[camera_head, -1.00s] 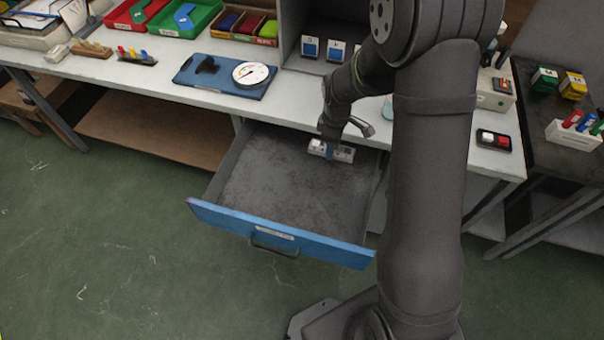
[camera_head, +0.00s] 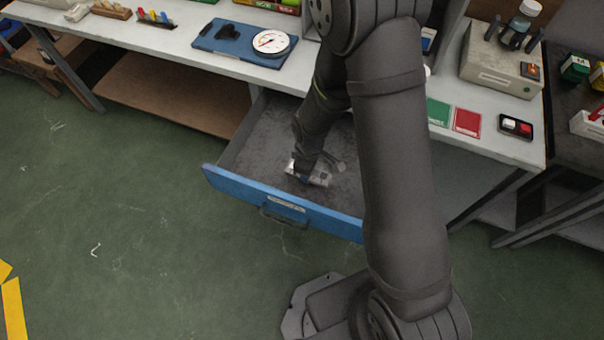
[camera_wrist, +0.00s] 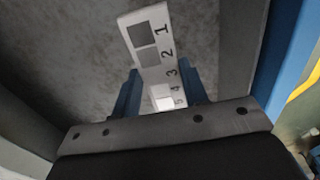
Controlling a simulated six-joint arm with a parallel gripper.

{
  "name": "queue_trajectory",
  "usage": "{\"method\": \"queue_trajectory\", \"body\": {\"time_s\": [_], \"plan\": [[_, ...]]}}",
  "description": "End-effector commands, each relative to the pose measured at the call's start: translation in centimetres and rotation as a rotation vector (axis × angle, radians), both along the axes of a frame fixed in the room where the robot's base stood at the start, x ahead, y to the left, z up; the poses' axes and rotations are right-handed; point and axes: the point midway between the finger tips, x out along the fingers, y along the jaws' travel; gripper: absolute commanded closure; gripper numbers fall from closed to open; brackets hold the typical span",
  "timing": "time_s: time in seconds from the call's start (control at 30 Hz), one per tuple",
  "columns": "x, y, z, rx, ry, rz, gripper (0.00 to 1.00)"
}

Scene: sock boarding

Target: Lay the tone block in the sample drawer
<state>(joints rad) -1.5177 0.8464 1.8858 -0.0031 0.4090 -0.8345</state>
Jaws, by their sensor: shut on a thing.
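The tone block is a white bar with grey patches and printed numbers. In the wrist view the tone block (camera_wrist: 150,45) sits between the two blue fingers of my gripper (camera_wrist: 160,90), which is shut on it. In the head view the tone block (camera_head: 318,180) shows in part at my gripper (camera_head: 306,177), over the inside of the drawer. The sample drawer (camera_head: 262,190) is pulled open, with a blue front and a grey floor. I cannot tell whether the block touches the drawer floor. My arm hides the drawer's right part.
The bench top (camera_head: 180,28) lies above the drawer. On it are a blue board (camera_head: 215,38) with a round dial (camera_head: 271,43), green and red cards (camera_head: 466,122) and a grey box (camera_head: 495,72). The drawer floor left of my gripper is clear.

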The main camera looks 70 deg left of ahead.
Motion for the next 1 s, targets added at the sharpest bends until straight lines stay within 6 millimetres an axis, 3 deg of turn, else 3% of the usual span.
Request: {"method": "queue_trajectory", "body": {"time_s": [0.2, 0.6, 0.97, 1.0], "plan": [[-1.7, 1.1, -1.3, 0.000, 0.000, 0.001, 0.82], [-1.7, 1.2, -5.1, -0.001, 0.001, 0.000, 0.82], [-1.7, 1.2, -5.5, 0.000, 0.001, 0.000, 0.82], [-1.7, 1.2, -5.5, 0.000, 0.001, 0.000, 0.56]]}}
